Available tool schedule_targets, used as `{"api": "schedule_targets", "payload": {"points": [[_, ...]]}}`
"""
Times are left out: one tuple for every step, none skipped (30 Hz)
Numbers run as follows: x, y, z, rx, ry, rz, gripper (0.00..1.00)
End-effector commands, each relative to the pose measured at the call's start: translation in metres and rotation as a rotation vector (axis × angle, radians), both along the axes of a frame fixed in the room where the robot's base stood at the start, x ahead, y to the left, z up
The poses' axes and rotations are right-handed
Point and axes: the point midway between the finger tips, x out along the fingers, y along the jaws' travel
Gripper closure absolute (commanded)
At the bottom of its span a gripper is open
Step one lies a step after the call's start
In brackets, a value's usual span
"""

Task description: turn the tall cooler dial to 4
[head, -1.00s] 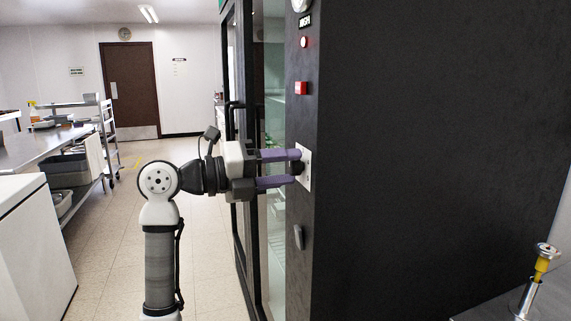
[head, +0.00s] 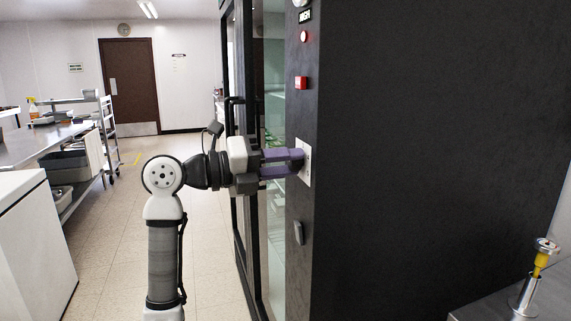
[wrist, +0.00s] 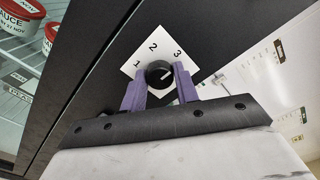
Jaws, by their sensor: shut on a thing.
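The tall cooler dial is a round black knob (wrist: 159,74) on a white square plate (wrist: 186,66). The plate shows 1, 2 and 3 in the wrist view; no 4 is visible there. The knob's white mark slants toward the right, below the 3. My gripper (head: 298,162) has purple fingers, which sit on either side of the knob and are shut on it. In the head view the plate (head: 306,162) is on the cooler's narrow dark side, and the fingers hide the knob.
A grey latch-like piece (head: 299,232) is below. The glass cooler door with a black handle (head: 228,108) is behind my gripper.

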Motion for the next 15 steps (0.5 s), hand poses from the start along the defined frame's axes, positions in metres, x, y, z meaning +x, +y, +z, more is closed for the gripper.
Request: {"api": "schedule_targets", "payload": {"points": [[0.0001,0.0007,-0.0013,0.006,-0.014,0.002,0.93],[0.0001,0.0008,-0.0015,0.01,-0.026,0.002,0.93],[0.0002,0.0009,-0.0018,0.016,-0.043,0.002,0.93],[0.0,0.0008,-0.002,0.022,-0.06,0.002,0.93],[-0.0001,0.0008,-0.002,0.028,-0.077,0.002,0.93],[-0.0001,0.0008,-0.002,0.035,-0.103,0.002,0.93],[-0.0001,0.0008,-0.0021,0.043,-0.125,0.002,0.93],[0.0001,0.0009,-0.0026,0.05,-0.146,0.002,0.93],[0.0,0.001,-0.003,0.061,-0.177,0.002,0.93],[-0.0002,0.001,-0.0027,0.068,-0.202,0.002,0.93],[-0.0002,0.0009,-0.0026,0.076,-0.229,0.002,0.93],[0.0001,0.0008,-0.003,0.088,-0.263,0.002,0.93],[0.0001,0.0009,-0.0033,0.097,-0.289,0.002,0.93],[0.0001,0.0012,-0.0032,0.106,-0.317,0.003,0.93],[0.0,0.0012,-0.0028,0.117,-0.354,0.003,0.93]]}}
